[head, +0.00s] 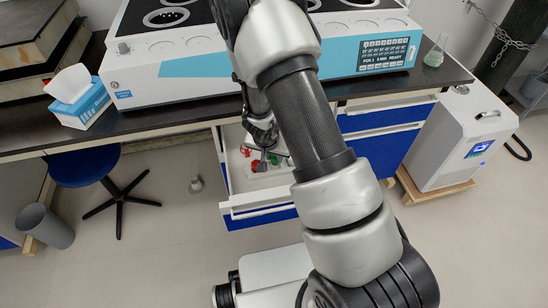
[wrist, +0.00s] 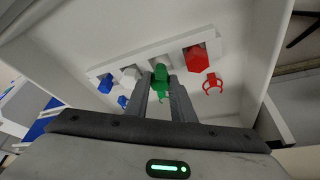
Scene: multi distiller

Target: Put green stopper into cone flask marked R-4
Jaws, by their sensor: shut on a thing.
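The green stopper (wrist: 160,72) is between my gripper's fingertips in the wrist view, inside an open drawer, at a white holder strip. My gripper (wrist: 160,88) is shut on it; whether the stopper is clear of the strip I cannot tell. In the head view my gripper (head: 265,158) reaches down into the drawer, and the green shows only as a small patch. A cone flask (head: 434,57) with pale green contents stands on the counter's right end, in the head view. Its marking is too small to read.
The open drawer (head: 254,208) also holds a red stopper (wrist: 196,58), a red clip (wrist: 213,84), a white piece (wrist: 131,74) and blue pieces (wrist: 105,83). A large distiller (head: 200,83) fills the counter. A tissue box (head: 80,102) stands left; a white chiller (head: 458,137) stands right.

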